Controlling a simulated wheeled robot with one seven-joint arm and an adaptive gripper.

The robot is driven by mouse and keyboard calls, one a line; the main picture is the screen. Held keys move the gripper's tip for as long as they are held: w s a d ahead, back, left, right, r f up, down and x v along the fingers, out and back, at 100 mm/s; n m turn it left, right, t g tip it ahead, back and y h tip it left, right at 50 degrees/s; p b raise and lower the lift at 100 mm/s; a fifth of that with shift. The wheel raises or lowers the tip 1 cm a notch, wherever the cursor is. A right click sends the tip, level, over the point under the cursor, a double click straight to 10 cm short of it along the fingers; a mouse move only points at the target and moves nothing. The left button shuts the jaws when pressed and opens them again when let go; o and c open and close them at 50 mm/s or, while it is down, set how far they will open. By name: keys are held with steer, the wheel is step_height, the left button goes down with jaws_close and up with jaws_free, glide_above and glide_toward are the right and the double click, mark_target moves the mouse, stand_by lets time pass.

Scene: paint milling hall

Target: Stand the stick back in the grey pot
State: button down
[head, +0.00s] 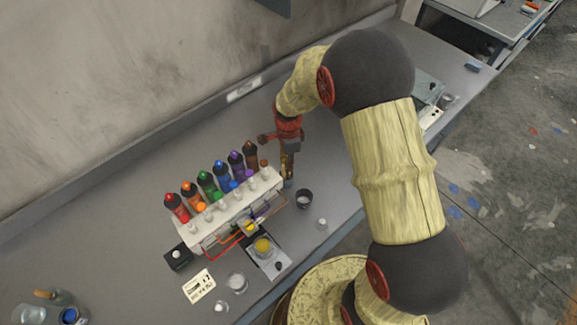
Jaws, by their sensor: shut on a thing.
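My gripper (287,150) points down above the bench, just past the right end of the white paint dispenser. It is shut on what looks like the stick (287,168), a thin brownish piece hanging below the fingers; the view is small and its exact edges are hard to make out. The grey pot (304,199), a small dark grey cup with an open top, stands on the bench a little right of and nearer than the stick. The stick appears beside the pot, not in it. Whether the stick's lower end touches the bench I cannot tell.
The white dispenser (228,213) carries several coloured bottles in a row. A yellow-filled cup (263,246) stands on a scale in front. A white label card (198,287), small clear jars (237,282) and a small white pot (321,224) stand nearby. The bench behind is clear.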

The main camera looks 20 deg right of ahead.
steer(key=shift+f, duration=0.85)
steer(key=shift+f, duration=0.25)
steer(key=c, duration=1.9)
jaws_free()
steer(key=shift+r, duration=0.1)
